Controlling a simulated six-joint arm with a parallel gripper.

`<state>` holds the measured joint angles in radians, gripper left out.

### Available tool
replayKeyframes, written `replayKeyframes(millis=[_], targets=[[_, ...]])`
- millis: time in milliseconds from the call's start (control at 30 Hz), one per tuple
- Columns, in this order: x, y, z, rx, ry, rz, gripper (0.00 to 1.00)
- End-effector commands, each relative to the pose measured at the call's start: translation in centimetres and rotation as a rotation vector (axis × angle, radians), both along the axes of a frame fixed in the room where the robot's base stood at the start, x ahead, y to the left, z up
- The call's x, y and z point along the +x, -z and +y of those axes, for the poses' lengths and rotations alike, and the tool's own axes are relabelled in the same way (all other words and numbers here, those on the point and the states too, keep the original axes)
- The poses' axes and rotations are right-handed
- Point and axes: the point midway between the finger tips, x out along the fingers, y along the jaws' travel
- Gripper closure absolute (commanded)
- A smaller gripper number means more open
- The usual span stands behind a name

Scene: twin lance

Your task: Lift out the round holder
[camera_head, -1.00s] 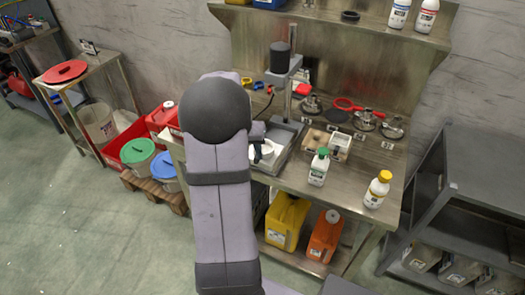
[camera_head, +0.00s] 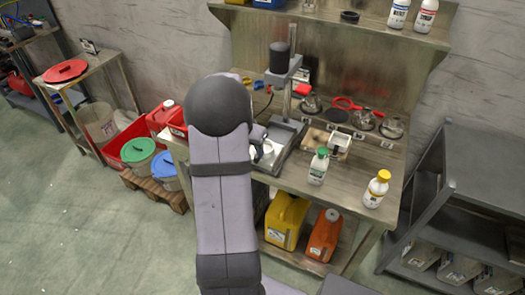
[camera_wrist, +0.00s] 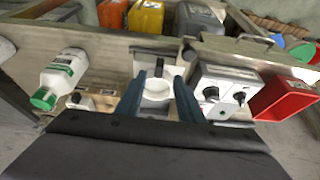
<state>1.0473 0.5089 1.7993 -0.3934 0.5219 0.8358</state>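A white round holder (camera_wrist: 157,90) shows in the wrist view, in a grey tray-like stand on the steel bench. Part of it shows in the head view (camera_head: 266,147), beside my arm. My gripper (camera_wrist: 159,80) has two dark blue fingers, spread apart, one on each side of the white holder in the picture. I see no clear contact between the fingers and the holder, and their height against it is hard to tell. In the head view my arm hides the gripper and part of the stand.
A control box with black knobs (camera_wrist: 222,92) stands close right of the holder in the wrist view, with a red bin (camera_wrist: 284,95) beyond. A green-capped bottle (camera_head: 318,166) and a yellow-capped bottle (camera_head: 376,189) stand on the bench. A post with a black cylinder (camera_head: 280,57) rises behind.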

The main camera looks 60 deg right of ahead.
Motion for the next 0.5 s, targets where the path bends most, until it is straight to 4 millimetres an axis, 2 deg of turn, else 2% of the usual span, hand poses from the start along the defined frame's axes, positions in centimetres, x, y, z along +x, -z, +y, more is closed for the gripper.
replayKeyframes(millis=[167,500], targets=[[-0.1,0.7,-0.4,0.002,0.000,0.002,0.66],[-0.2,3.8,-1.8,0.002,0.001,0.002,0.66]])
